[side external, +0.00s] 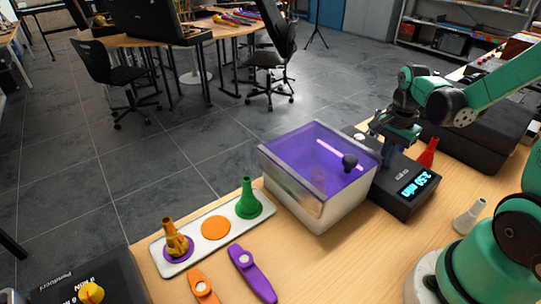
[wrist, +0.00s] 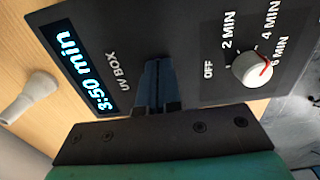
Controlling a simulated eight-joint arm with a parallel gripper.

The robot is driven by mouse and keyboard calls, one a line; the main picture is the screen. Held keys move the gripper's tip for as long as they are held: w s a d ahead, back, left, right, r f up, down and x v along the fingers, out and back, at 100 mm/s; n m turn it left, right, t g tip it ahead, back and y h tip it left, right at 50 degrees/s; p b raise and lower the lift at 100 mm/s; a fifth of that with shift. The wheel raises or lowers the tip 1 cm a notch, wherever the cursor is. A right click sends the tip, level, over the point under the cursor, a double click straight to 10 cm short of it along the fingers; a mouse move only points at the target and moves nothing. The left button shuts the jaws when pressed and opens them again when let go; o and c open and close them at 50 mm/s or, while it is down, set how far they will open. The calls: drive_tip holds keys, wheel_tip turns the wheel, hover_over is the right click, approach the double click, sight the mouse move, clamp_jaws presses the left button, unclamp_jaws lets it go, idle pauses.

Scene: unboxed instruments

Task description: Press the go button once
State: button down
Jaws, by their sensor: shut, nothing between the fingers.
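The black control panel (side external: 408,188) is labelled UV BOX and lies on the table beside the box. In the wrist view the panel (wrist: 185,25) shows a lit display (wrist: 83,62) reading about 3:50 min. A white knob (wrist: 251,69) has marks OFF, 2, 4 and 6 MIN, its red pointer toward the 4 to 6 MIN side. My gripper (wrist: 158,64) is shut and empty, its fingertips over the panel between display and knob. It also shows over the panel in the side view (side external: 374,140). No go button is visible; the fingers may hide it. I cannot tell whether they touch the panel.
The box (side external: 320,215) with a purple lid and dark lid knob (side external: 350,162) stands left of the panel. A white tray (side external: 189,245) with a green nozzle is further left. Orange and purple kazoo-like pieces lie in front. A red cone (side external: 428,152) and pale cone (side external: 469,217) stand right.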

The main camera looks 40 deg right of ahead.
wheel_tip(320, 180, up, 8)
idle(0.6)
idle(0.5)
drive_tip(key=a+n+t, duration=0.1)
drive_tip(key=a+n, duration=0.1)
drive_tip(key=w+a+n+t, duration=0.1)
drive_tip(key=a+n, duration=0.1)
drive_tip(key=n, duration=0.1)
drive_tip(key=w+a+r+n+t+h, duration=0.1)
drive_tip(key=a+n, duration=0.1)
drive_tip(key=shift+a+n, duration=0.3)
drive_tip(key=shift+n, duration=0.1)
drive_tip(key=a+n+t, duration=0.1)
drive_tip(key=a+n, duration=0.1)
drive_tip(key=n, duration=0.1)
drive_tip(key=a+n+t, duration=0.2)
drive_tip(key=a+n, duration=0.1)
drive_tip(key=a+n+t, duration=0.1)
drive_tip(key=a+n, duration=0.2)
drive_tip(key=n, duration=0.1)
drive_tip(key=shift+w+r+y, duration=0.2)
drive_tip(key=shift+w+y, duration=0.1)
drive_tip(key=shift+y, duration=0.1)
